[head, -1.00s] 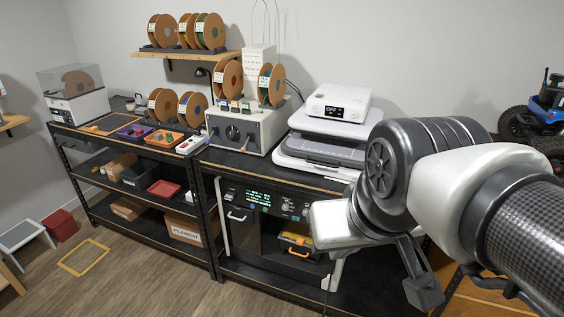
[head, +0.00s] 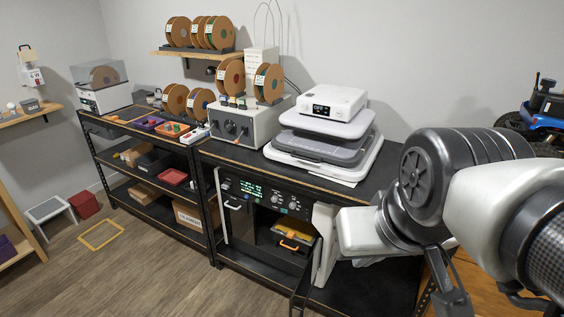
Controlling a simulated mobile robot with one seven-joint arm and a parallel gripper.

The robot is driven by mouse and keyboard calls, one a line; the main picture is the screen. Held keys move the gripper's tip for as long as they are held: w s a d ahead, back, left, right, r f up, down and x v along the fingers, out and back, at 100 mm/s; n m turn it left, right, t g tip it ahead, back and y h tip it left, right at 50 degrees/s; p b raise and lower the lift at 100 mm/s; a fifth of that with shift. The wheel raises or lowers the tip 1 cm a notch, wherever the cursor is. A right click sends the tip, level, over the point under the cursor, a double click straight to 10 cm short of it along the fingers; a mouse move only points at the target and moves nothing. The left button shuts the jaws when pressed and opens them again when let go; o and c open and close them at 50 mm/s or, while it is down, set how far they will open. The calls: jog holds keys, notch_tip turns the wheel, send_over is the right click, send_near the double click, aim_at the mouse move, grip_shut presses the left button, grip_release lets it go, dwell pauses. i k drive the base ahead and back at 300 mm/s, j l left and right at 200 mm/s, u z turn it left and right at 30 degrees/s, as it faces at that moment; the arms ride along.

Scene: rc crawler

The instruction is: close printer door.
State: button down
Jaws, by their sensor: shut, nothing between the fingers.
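The printer (head: 263,197) is a dark machine with a lit green display and knobs, low in the bench under the worktop. Its front is partly open, and a yellow and black item with an orange handle (head: 290,245) shows inside. A dark panel with a pale handle (head: 233,207) is at its left. A pale upright panel (head: 325,245) stands at its right edge; I cannot tell whether this is the door. My gripper (head: 358,232) is a white hand just right of that panel.
A stacked grey and white machine (head: 325,145) and a control box (head: 245,125) stand on the worktop above. Dark shelf posts (head: 208,205) border the printer on the left. A yellow frame (head: 101,234) lies on the floor, with open floor in front of the bench.

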aim_at(301, 295)
jog(key=i+l+u, duration=0.45)
jog(key=i+l, duration=0.35)
